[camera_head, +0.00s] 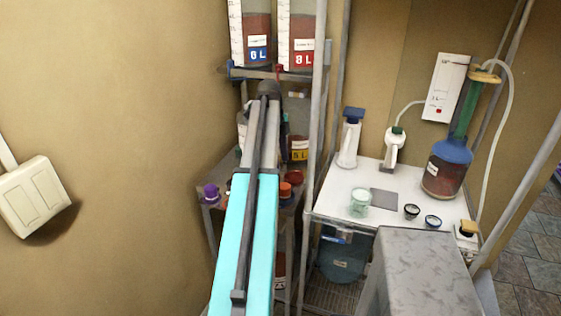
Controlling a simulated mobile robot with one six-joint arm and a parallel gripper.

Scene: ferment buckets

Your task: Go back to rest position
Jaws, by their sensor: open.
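My arm rises from the bottom centre, its cyan link leading up to a dark joint in front of the shelf unit. I cannot make out my gripper's fingers; the end of the arm is hidden beyond this joint and link. Nothing held can be seen. The arm covers part of the shelf unit and the things on its middle level.
Two buckets, one blue-labelled (251,35) and one red-labelled (302,38), stand on the upper shelf. A yellow-labelled bucket (299,148) stands lower. The white table (333,190) at right bears bottles, a jar and small cups. A wall switch (35,195) is left.

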